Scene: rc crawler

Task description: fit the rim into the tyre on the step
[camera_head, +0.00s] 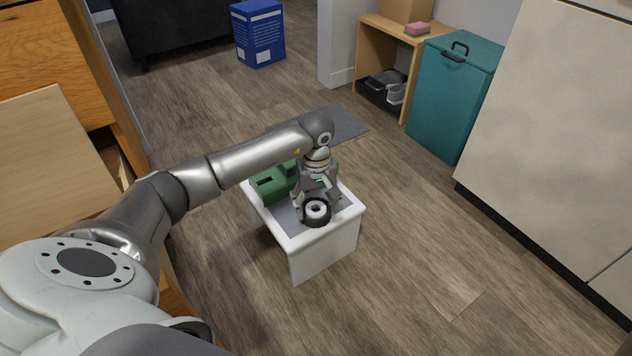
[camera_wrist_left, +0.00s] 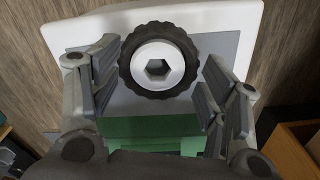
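The black tyre (camera_head: 317,223) lies flat on the white step (camera_head: 322,262) with the grey top. It also shows in the left wrist view (camera_wrist_left: 128,66), with its knobbly tread. The white rim (camera_wrist_left: 158,50), with a hexagonal hole, sits within the tyre's opening; it also shows in the head view (camera_head: 312,208). I cannot tell how deep it sits. My left gripper (camera_head: 318,204) points down over the tyre. In the left wrist view its fingers (camera_wrist_left: 160,53) stand apart, one on each side of the tyre, with small gaps. My right gripper is not in view.
A green block-like thing (camera_head: 271,187) stands on the step behind the tyre, close to my left gripper. Wooden drawers (camera_head: 60,130) are at the left. A teal bin (camera_head: 452,95) and a pale cabinet (camera_head: 555,130) are at the right. The floor right of the step is clear.

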